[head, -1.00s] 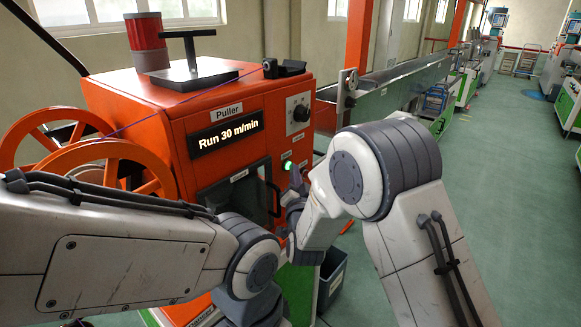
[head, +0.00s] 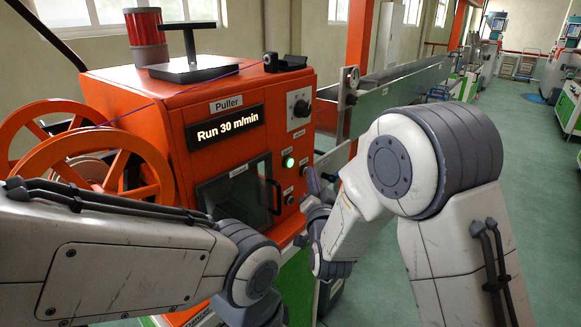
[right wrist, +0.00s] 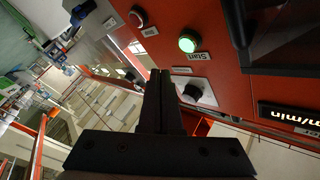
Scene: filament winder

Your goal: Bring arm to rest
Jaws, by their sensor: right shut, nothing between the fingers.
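My right gripper (head: 314,182) is shut and empty, held up in front of the right part of the orange puller (head: 95,85). In the right wrist view its fingertips (right wrist: 160,75) are together and point past the puller's front panel. The lit green Start button (head: 288,162) shows clear of the fingers, and it also shows in the right wrist view (right wrist: 188,43). The puller's display (head: 225,130) reads "Run 30 m/min". My left arm reaches in from the left in front of the puller; its gripper is not in view.
Orange wheels (head: 110,150) stand at the puller's left. A long grey trough (head: 400,85) runs back behind my right arm. Green floor (head: 535,180) is open at the right.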

